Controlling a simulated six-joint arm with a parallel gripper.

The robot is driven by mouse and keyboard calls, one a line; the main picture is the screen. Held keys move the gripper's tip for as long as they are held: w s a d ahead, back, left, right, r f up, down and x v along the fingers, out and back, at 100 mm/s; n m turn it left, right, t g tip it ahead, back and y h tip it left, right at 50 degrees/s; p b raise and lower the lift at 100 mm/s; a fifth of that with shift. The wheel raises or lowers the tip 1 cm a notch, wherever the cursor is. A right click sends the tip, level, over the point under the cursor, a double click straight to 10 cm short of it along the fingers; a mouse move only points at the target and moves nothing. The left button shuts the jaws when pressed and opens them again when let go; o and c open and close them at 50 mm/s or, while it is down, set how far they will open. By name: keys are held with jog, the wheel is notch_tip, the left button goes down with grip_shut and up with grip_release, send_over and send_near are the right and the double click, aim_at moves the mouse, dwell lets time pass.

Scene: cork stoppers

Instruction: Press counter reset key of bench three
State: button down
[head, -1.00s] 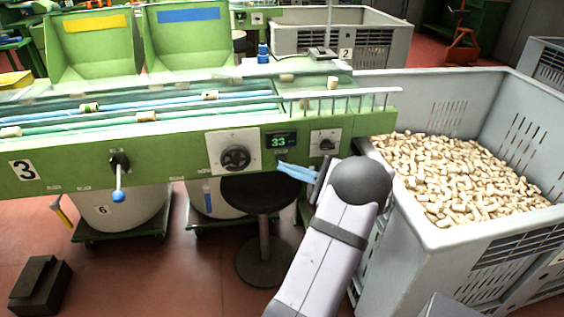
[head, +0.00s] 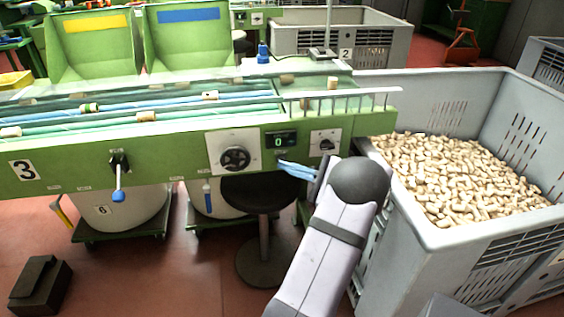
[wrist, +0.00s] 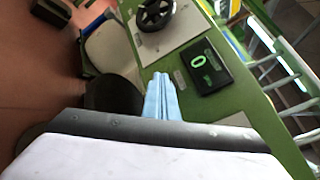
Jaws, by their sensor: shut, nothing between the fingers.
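In the wrist view the shut blue fingers (wrist: 160,84) point at the green panel beside the display. The reset key itself is not visible; the fingertips may cover it. I cannot tell whether they touch the panel.
A handwheel (head: 235,158) is left of the display and a switch plate (head: 325,142) right of it. A grey crate of corks (head: 455,236) stands at the right. A stool (head: 262,195) is below the fingers. A blue-knobbed lever (head: 118,180) sticks out at left.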

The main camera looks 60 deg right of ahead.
jog(key=shift+s+a, duration=0.65)
jog(key=shift+s+a+p, duration=0.35)
jog(key=shift+s+a, duration=1.4)
